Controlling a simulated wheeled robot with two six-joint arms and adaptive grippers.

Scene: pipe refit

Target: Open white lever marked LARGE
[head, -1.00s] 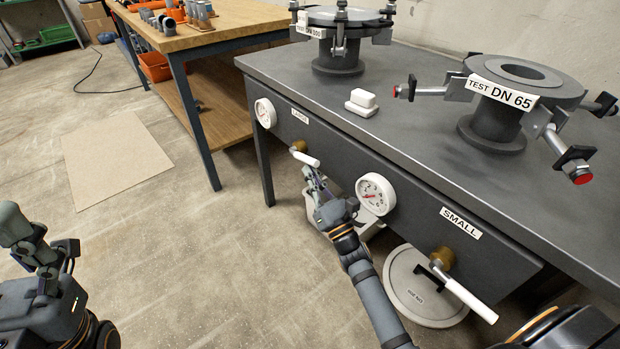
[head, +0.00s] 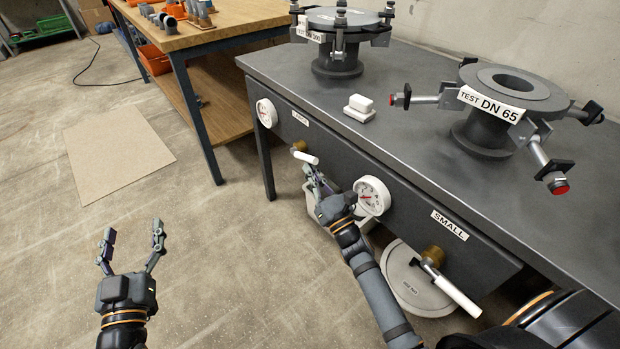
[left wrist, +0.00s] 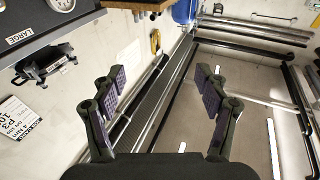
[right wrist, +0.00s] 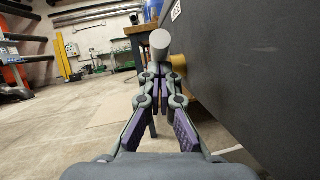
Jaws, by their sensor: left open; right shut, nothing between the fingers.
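The white lever (head: 306,158) under the LARGE label (head: 301,119) juts from a brass valve (head: 299,146) on the front of the grey bench. My right gripper (head: 312,176) is just below and in front of it, fingers together and empty. In the right wrist view the lever's round white end (right wrist: 159,40) stands just above the closed fingertips (right wrist: 158,75); I cannot tell whether they touch. My left gripper (head: 133,240) is open and empty over the floor at the left, far from the lever. It shows open in the left wrist view (left wrist: 160,80).
A second white lever (head: 455,290) sits under the SMALL label (head: 449,225). Gauges (head: 266,113) and (head: 372,196) flank the LARGE valve. Test flanges DN 100 (head: 335,50) and DN 65 (head: 490,110) stand on the bench (head: 400,140). A wooden table (head: 215,30) is behind. The left floor is open.

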